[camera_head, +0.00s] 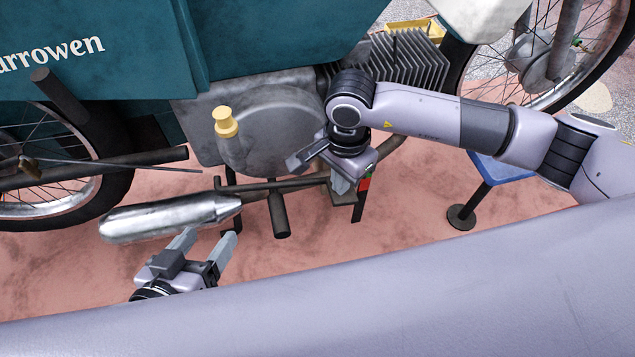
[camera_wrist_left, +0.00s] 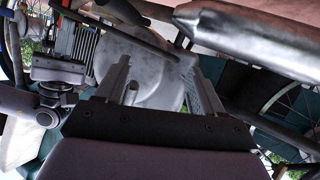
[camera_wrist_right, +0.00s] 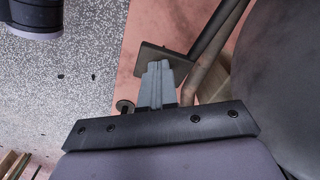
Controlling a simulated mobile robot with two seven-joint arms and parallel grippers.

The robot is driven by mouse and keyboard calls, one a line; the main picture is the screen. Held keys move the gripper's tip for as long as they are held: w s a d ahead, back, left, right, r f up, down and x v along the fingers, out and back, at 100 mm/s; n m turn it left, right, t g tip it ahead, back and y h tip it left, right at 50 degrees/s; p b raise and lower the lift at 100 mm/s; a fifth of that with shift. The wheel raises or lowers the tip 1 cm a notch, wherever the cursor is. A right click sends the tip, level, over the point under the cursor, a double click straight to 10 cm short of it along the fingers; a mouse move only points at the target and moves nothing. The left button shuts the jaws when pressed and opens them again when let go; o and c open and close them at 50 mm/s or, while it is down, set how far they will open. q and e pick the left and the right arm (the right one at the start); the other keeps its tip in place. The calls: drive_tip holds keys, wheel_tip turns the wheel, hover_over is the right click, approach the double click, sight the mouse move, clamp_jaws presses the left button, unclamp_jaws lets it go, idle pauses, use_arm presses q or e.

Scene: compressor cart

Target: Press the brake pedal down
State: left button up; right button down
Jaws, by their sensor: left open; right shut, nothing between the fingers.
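The brake pedal looks to be a dark flat plate (camera_head: 343,199) low beside the engine, at the end of a dark bar. In the right wrist view the plate (camera_wrist_right: 172,63) shows just past the fingertips. My right gripper (camera_head: 341,186) is shut and empty, pointing down at the plate. Its tips (camera_wrist_right: 158,68) overlap the plate in view; I cannot tell whether they touch it. My left gripper (camera_head: 209,238) is open and empty, below the silver exhaust silencer (camera_head: 165,217) in the head view.
The grey engine cover (camera_head: 280,135) with a yellow cap (camera_head: 226,122) stands behind the pedal. A dark peg (camera_head: 278,215) sticks out from the bar between my grippers. A blue stool (camera_head: 505,168) stands at the right. The reddish floor in front is clear.

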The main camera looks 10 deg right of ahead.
drive_tip(key=shift+s+f, duration=0.2)
drive_tip(key=shift+f, duration=0.05)
idle(0.5)
drive_tip(key=shift+r+p, duration=0.45)
drive_tip(key=shift+r, duration=0.1)
drive_tip(key=shift+w+r+p, duration=0.1)
drive_tip(key=shift+r+p, duration=0.4)
drive_tip(key=shift+r, duration=0.4)
wheel_tip(320, 180, up, 3)
drive_tip(key=shift+w+r+p, duration=0.1)
drive_tip(key=shift+p, duration=0.8)
use_arm(q)
drive_tip(key=s+a+f+g+y+p, duration=0.1)
drive_tip(key=s+a+y+p, duration=0.2)
drive_tip(key=a+p, duration=0.2)
drive_tip(key=shift+a+n, duration=0.3)
drive_tip(key=shift+a, duration=0.15)
use_arm(e)
wheel_tip(320, 180, up, 9)
drive_tip(key=shift+r, duration=0.1)
